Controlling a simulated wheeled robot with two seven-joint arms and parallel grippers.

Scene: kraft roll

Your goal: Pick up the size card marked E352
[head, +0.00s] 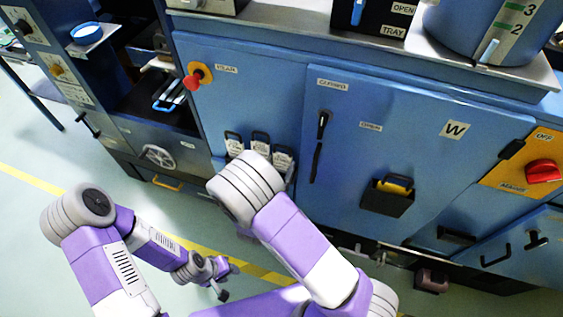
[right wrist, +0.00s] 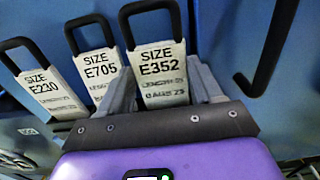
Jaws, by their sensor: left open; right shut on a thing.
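The size card marked E352 (right wrist: 160,72) is a white tag with a black loop handle. It hangs rightmost of three cards on the blue cabinet front. My right gripper (right wrist: 161,80) is shut on it, with one finger along each side edge. In the head view the E352 card (head: 283,158) shows beside my right arm, which hides that gripper. Cards E705 (right wrist: 98,72) and E230 (right wrist: 50,95) hang to its left. My left gripper (head: 226,282) is open and empty, low over the floor, away from the cards.
A red knob (head: 191,83) sticks out above the cards. A black door handle (head: 319,140) is just right of them, also seen as a hooked bar in the right wrist view (right wrist: 268,50). A black holder (head: 387,198) juts from the cabinet door. Open floor lies at left.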

